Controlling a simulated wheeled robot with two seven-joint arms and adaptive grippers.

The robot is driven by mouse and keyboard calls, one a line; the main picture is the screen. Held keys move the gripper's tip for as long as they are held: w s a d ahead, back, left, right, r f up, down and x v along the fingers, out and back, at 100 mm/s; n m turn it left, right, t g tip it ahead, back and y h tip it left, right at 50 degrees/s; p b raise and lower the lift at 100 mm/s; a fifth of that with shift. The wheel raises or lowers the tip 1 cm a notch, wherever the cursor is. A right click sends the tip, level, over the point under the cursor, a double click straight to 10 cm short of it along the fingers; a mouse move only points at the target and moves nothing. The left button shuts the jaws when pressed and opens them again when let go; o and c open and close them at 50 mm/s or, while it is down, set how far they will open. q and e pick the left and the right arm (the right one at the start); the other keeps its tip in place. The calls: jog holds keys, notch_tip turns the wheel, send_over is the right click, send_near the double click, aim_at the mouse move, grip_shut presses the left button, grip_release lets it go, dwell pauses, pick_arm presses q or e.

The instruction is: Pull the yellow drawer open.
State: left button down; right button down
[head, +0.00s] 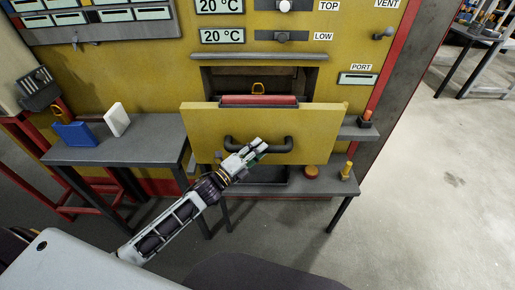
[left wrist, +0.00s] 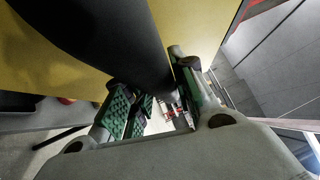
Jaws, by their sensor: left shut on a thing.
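The yellow drawer (head: 205,120) stands out from the oven front, with its dark opening behind it. It has a dark curved handle (head: 288,146) on its front. My left gripper (head: 258,149) is at the middle of this handle, shut on it. In the left wrist view the dark handle bar (left wrist: 150,40) runs between the green-padded fingers (left wrist: 158,95), in front of the yellow drawer face (left wrist: 205,25). A red bar (head: 258,100) shows at the drawer's top edge. My right gripper is not in view.
A grey side table (head: 120,148) at left holds a blue item (head: 76,134) and a white item (head: 117,119). The floor (head: 430,190) at right is clear.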

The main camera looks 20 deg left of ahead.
pick_arm(q)
jog(key=shift+f, duration=0.15)
jog(key=c, duration=1.2)
grip_release()
jog(key=shift+o, duration=0.2)
jog(key=shift+s+a, duration=0.1)
jog(key=shift+s, duration=0.05)
jog(key=v, duration=1.1)
jog(key=shift+s, duration=0.3)
jog(key=shift+a, duration=0.15)
